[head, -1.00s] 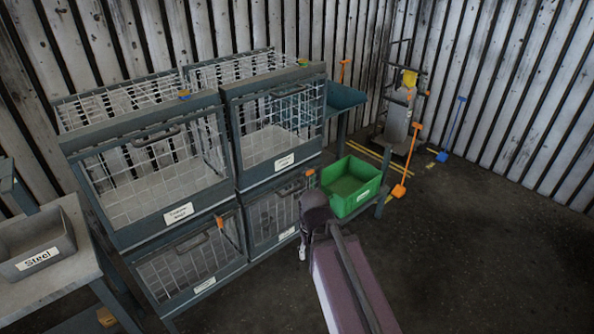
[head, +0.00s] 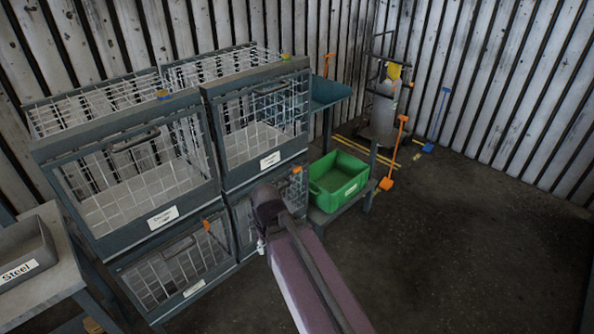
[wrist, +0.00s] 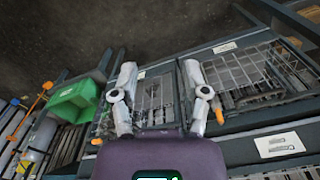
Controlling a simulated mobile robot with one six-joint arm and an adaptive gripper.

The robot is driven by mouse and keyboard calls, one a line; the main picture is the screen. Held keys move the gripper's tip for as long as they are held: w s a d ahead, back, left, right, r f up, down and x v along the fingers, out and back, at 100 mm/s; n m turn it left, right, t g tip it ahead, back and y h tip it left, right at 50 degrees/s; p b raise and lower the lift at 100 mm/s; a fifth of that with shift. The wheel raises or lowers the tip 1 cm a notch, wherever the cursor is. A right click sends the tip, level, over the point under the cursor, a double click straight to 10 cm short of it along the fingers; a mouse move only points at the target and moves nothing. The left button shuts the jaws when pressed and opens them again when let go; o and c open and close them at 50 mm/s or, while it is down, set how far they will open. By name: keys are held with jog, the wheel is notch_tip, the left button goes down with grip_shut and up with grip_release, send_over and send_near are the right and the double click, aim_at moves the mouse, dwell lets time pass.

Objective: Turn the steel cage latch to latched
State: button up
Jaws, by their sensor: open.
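Several wire cages with grey frames stand in two rows. I cannot read which is the steel one. An orange latch handle (head: 207,225) sits at the upper right of the lower left cage (head: 180,268). Another orange latch handle (head: 297,170) is at the lower right cage (head: 243,222). My gripper (wrist: 160,68) is open and empty, its two grey fingers apart in front of the cage fronts. An orange handle (wrist: 218,110) shows just right of the right finger in the wrist view. In the head view my arm hides most of my gripper and part of the lower right cage.
A green bin (head: 338,185) stands on a low shelf right of the cages. A grey tray labelled Steel (head: 25,258) lies on a bench (head: 45,295) at the left. Orange and blue shovels (head: 390,165) lean near the back wall. The floor at right is clear.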

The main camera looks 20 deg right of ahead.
jog(key=o, duration=0.3)
jog(key=shift+o, duration=0.3)
jog(key=shift+w+f, duration=0.25)
jog(key=w+d+f+m+t+y+b, duration=0.1)
jog(key=w+f+m+t+y+b, duration=0.1)
jog(key=w+f+m+y+b, duration=0.4)
jog(key=m+t+b, duration=1.5)
jog(key=m+b, duration=0.9)
jog(key=m, duration=0.2)
send_near(298, 170)
jog(key=d+v, duration=0.1)
jog(key=v, duration=0.2)
jog(key=shift+a+f, duration=0.1)
jog(key=shift+a, duration=0.1)
jog(key=shift+w+a, duration=0.1)
jog(key=shift+w, duration=0.05)
jog(key=x, duration=1.3)
jog(key=shift+w+a, duration=0.2)
